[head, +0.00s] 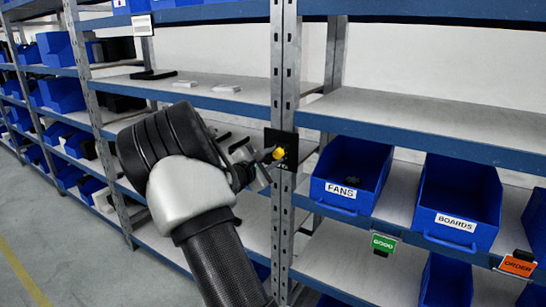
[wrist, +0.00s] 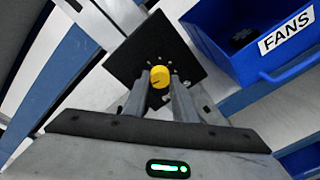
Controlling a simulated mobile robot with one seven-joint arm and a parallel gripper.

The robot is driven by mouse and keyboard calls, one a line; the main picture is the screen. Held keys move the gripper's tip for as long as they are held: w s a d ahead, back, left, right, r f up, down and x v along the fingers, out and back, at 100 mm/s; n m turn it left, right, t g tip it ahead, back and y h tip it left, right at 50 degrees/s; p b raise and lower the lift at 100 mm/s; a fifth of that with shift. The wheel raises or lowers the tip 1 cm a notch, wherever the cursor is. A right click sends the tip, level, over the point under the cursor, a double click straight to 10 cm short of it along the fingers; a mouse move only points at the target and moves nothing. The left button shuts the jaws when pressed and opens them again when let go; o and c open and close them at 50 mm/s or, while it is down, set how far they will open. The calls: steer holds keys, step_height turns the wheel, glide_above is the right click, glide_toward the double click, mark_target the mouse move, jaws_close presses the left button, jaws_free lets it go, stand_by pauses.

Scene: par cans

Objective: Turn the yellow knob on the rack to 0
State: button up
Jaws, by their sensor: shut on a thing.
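The yellow knob (head: 278,153) sits on a small black plate (head: 290,140) fixed to a metal upright of the rack. In the wrist view the knob (wrist: 159,77) faces me on the black plate (wrist: 148,45), with small pale marks around it. My gripper (wrist: 160,82) has its two fingers on either side of the knob, shut on it. In the head view my gripper (head: 268,158) reaches the plate from the left. The marks are too small to read, so I cannot tell the knob's setting.
The blue FANS bin (head: 348,178) stands on the shelf just right of the upright, close to the plate; the blue BOARDS bin (head: 458,205) is further right. A green GOOD tag (head: 383,243) and an orange ORDER tag (head: 517,266) hang below. Floor (head: 60,225) is clear at left.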

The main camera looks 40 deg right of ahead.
steer(key=n+p, duration=0.2)
steer(key=n, duration=0.2)
steer(key=shift+r+g, duration=0.1)
steer(key=shift+g, duration=0.2)
steer(key=n+p, duration=0.2)
steer(key=n, duration=0.2)
steer(key=shift+w+a+h+p, duration=0.1)
steer(key=shift+h+p, duration=0.2)
steer(key=shift+p, duration=0.1)
steer(key=shift+f+g, duration=0.2)
steer(key=shift+g, duration=0.1)
steer(key=o, duration=1)
steer(key=shift+o, duration=0.2)
steer(key=v, duration=1.7)
steer(key=shift+a+b, duration=0.15)
steer(key=shift+b, duration=0.3)
